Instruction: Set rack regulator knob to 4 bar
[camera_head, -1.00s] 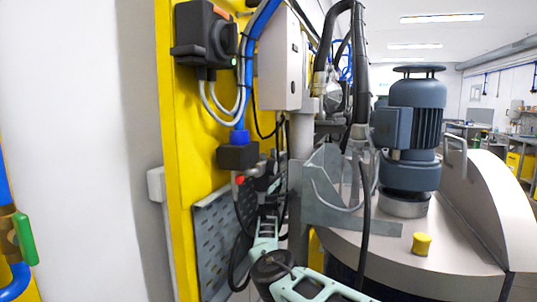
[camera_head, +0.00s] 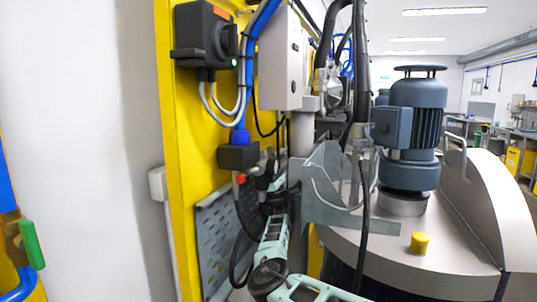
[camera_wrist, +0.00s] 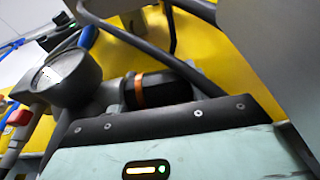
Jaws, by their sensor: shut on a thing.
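The rack regulator knob (camera_wrist: 165,90) is a dark ribbed cylinder with an orange ring, lying sideways in the wrist view. A round pressure gauge (camera_wrist: 70,77) sits to its left; its reading is too blurred to tell. My gripper (camera_wrist: 180,112) is at the knob, its dark edge just below it, and is shut on the knob. The fingertips and their contact are mostly hidden. In the head view my gripper (camera_head: 268,188) reaches the fittings beside the yellow panel, and the knob cannot be made out there.
The yellow panel (camera_head: 182,140) carries a dark switch box (camera_head: 205,35), blue pipe and a black block (camera_head: 238,157) above my arm. A perforated grey plate (camera_head: 215,240) is close on the left. A metal bracket (camera_head: 325,205) and the drum lid (camera_head: 460,250) with its motor stand right.

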